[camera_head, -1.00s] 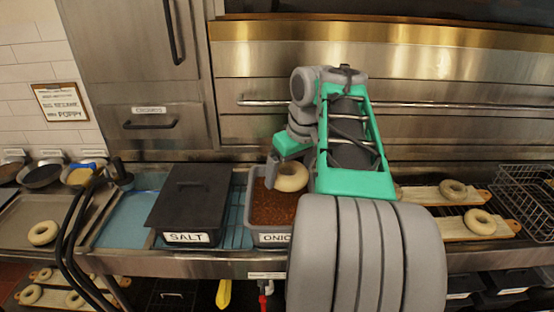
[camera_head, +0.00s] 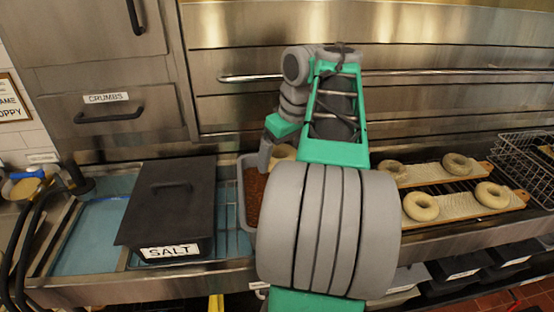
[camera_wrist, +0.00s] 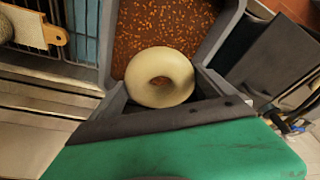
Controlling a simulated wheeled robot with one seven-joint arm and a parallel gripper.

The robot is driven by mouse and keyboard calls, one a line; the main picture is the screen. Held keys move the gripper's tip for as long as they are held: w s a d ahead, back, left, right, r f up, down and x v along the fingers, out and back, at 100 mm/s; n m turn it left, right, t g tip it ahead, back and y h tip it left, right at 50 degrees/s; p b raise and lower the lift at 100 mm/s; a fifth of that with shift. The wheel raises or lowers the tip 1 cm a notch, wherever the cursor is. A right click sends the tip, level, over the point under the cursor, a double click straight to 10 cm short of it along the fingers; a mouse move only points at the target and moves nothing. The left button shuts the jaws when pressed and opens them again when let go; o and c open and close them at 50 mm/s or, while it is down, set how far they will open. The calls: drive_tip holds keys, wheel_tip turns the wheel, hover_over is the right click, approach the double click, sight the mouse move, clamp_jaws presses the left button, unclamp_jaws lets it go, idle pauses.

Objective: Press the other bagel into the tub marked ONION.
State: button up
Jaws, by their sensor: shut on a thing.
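My gripper (camera_head: 272,156) is shut on a pale bagel (camera_head: 284,152). The wrist view shows the bagel's ring (camera_wrist: 160,60) between the two dark fingers of the gripper (camera_wrist: 162,90). The grey tub (camera_head: 242,192) of reddish-brown flakes lies under the bagel. In the wrist view the tub's wall (camera_wrist: 216,38) runs close beside the bagel, and flakes show beyond it. I cannot tell whether the bagel touches the flakes. My arm hides the tub's front label and right side in the head view.
A lidded black tub marked SALT (camera_head: 170,210) stands left of the flake tub. Several bagels lie on boards (camera_head: 455,206) to the right. A wire basket (camera_head: 522,160) stands at the far right. A drawer marked CRUMBS (camera_head: 110,115) is behind.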

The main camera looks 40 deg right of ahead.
drive_tip(key=shift+a+f+b, duration=0.1)
drive_tip(key=shift+f+b, duration=4.7)
drive_tip(key=shift+f, duration=0.15)
drive_tip(key=shift+f+b, duration=0.35)
drive_tip(key=shift+f, duration=0.1)
wheel_tip(320, 180, up, 10)
drive_tip(key=p, duration=1)
drive_tip(key=shift+r+p, duration=0.15)
drive_tip(key=shift+p, duration=0.2)
